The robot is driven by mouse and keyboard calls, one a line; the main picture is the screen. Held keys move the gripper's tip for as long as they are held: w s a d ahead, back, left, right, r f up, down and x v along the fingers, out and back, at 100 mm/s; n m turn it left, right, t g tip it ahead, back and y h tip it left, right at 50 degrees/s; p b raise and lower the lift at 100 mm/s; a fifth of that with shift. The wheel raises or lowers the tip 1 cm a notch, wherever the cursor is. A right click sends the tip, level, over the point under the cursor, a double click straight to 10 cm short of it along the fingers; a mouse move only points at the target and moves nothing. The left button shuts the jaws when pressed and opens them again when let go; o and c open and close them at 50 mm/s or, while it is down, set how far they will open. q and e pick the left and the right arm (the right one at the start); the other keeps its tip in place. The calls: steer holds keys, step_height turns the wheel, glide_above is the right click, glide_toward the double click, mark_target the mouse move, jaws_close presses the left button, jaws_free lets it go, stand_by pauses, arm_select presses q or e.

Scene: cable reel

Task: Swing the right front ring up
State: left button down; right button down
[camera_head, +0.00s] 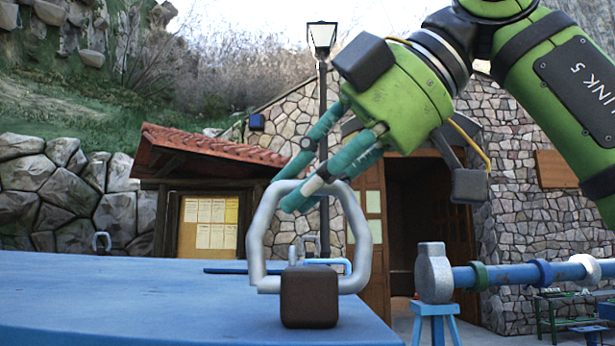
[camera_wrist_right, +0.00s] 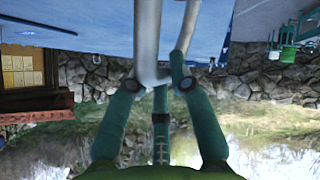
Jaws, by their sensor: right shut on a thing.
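The right front ring (camera_head: 258,236) is a large grey metal loop. It stands raised from a dark brown block (camera_head: 308,297) at the near right corner of the blue table top (camera_head: 130,300). My right gripper (camera_head: 290,195), with teal fingers, comes down from the upper right and is shut on the top of the loop. In the right wrist view the ring's bars (camera_wrist_right: 146,40) run up between the fingers of the same gripper (camera_wrist_right: 160,84). My left gripper is in neither view.
A thick blue bar with a grey hammer-like end (camera_head: 434,272) rests on a blue stand (camera_head: 435,312) at the right. The left of the table top is clear.

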mark_target(346, 194)
steer(key=c, duration=1.1)
jaws_free()
steer(key=shift+f+h, duration=0.3)
steer(key=shift+f, duration=0.35)
steer(key=shift+w+r, duration=0.1)
steer(key=shift+w, duration=0.1)
steer(key=shift+r, duration=0.1)
steer(key=shift+v, duration=2.3)
steer(key=s+d, duration=0.1)
steer(key=d, duration=0.2)
steer(key=s+d, duration=0.2)
steer(key=d, duration=0.2)
steer(key=s+d, duration=0.2)
steer(key=d, duration=0.2)
steer(key=shift+s+d, duration=0.1)
